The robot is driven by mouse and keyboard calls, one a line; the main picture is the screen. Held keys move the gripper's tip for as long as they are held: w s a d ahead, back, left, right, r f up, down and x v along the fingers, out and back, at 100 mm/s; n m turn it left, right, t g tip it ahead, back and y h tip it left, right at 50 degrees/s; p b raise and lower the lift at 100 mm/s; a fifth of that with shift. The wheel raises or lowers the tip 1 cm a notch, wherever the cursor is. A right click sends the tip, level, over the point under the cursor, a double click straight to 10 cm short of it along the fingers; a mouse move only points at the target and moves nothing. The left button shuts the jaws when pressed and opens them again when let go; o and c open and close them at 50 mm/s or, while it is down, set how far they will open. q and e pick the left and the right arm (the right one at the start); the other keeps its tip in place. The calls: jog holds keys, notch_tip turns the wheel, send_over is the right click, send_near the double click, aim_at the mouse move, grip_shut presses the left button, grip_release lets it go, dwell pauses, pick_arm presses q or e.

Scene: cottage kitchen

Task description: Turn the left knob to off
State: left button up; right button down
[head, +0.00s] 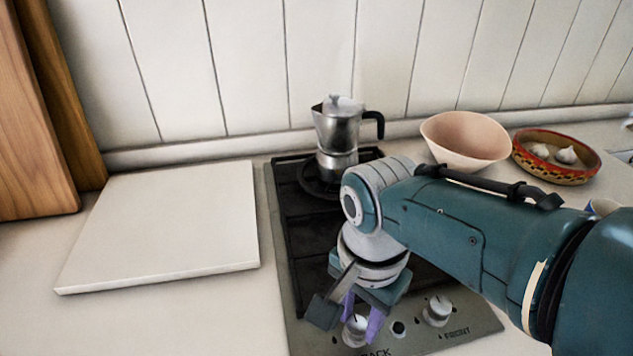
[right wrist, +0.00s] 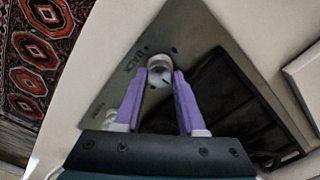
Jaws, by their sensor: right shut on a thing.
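The left knob (head: 354,332) is a pale round knob on the steel front panel of the hob, by the lettering "BACK". My right gripper (head: 360,318) reaches down to it, with one purple finger on each side, shut on the knob. In the right wrist view the knob (right wrist: 158,66) sits between the purple fingertips (right wrist: 162,78). A dark mark shows on the knob, but I cannot read its setting exactly. The right knob (head: 437,311), by the lettering "FRONT", stands clear to the right of the gripper. My left gripper is not in view.
A moka pot (head: 338,135) stands on the back of the black hob (head: 296,225). A white board (head: 165,225) lies to the left. A pink bowl (head: 465,138) and a patterned dish (head: 555,172) with garlic stand behind my right arm.

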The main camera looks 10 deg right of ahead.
aim_at(358, 322)
jog(key=c, duration=0.5)
grip_release()
notch_tip(358, 322, up, 10)
jog(key=p, duration=0.6)
jog(key=shift+f, duration=0.1)
